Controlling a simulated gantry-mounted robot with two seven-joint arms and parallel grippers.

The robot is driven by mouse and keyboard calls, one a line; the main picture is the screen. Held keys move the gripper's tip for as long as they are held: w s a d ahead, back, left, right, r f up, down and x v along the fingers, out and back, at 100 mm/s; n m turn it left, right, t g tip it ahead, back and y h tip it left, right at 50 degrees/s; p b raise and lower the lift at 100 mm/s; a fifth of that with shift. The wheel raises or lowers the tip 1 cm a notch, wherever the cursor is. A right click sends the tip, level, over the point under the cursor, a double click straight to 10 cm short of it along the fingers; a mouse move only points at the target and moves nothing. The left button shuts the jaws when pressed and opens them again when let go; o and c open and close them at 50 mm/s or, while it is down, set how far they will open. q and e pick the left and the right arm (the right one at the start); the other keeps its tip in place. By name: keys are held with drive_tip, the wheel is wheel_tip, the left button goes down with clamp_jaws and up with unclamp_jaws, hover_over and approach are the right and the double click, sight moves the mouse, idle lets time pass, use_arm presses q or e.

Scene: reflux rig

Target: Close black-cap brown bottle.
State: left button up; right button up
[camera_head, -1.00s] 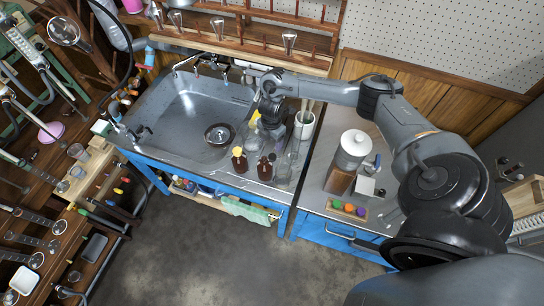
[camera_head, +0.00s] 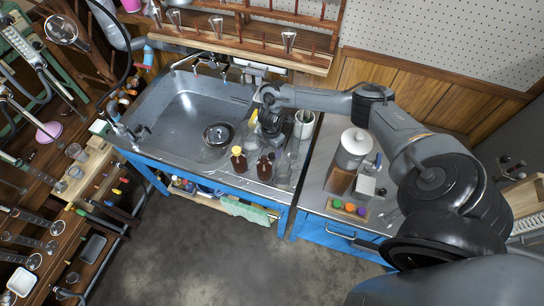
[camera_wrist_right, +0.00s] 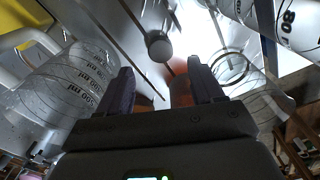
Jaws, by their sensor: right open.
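A brown bottle with a dark top (camera_head: 265,168) stands near the front edge of the counter, right of the sink. Another brown bottle (camera_head: 239,162) with a yellow top stands just left of it. My right gripper (camera_head: 271,140) points down just behind the dark-topped bottle, open. In the right wrist view the open fingers (camera_wrist_right: 160,66) are spread, with brown glass partly showing between and behind them. A dark grey round cap-like piece (camera_wrist_right: 158,46) shows beyond the fingertips; I cannot tell whether it sits on a bottle. My left gripper is not in view.
Clear graduated glassware (camera_wrist_right: 65,85) stands close on the left of the fingers, and more glass (camera_wrist_right: 245,75) on the right. A white cup (camera_head: 303,125) stands behind on the counter. The sink (camera_head: 190,112) holds a dark round dish (camera_head: 217,134).

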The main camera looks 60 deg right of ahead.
sight(272, 156)
drive_tip(key=shift+s+d+f+b, duration=0.1)
drive_tip(key=shift+f+b, duration=0.15)
drive_tip(key=shift+f, duration=1.05)
drive_tip(key=shift+d+f+b, duration=0.1)
drive_tip(key=shift+f+b, duration=0.15)
drive_tip(key=shift+f, duration=1.05)
drive_tip(key=c, duration=1.1)
